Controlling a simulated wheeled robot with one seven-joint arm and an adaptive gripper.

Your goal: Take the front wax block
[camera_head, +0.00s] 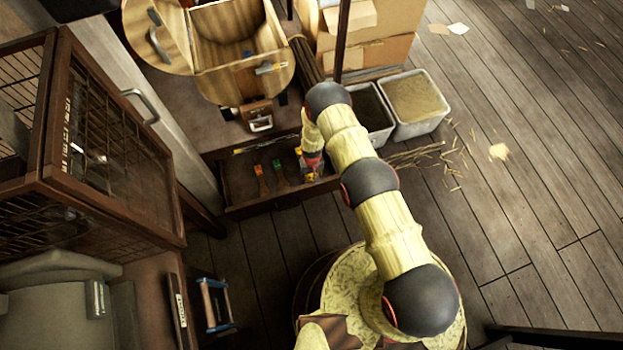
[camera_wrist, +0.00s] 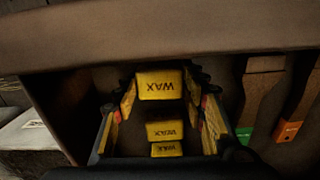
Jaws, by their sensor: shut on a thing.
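In the wrist view, a yellow wax block (camera_wrist: 160,85) with dark "WAX" lettering sits between the tips of my gripper (camera_wrist: 160,92), with a finger against each side. Two more yellow wax blocks, a middle one (camera_wrist: 165,130) and a lower one (camera_wrist: 166,149), show between the fingers, apart from the held one. In the head view, my gripper (camera_head: 312,168) reaches down into the right end of an open dark wooden drawer (camera_head: 238,211). I cannot make out the wax blocks clearly there.
Brushes with an orange end (camera_head: 259,170) and a green end (camera_head: 277,165) lie in the drawer left of my gripper. A wooden barrel-like vessel (camera_head: 230,85) stands above. Metal bins (camera_head: 415,102) stand right of the drawer. A caged wooden cabinet (camera_head: 110,150) fills the left.

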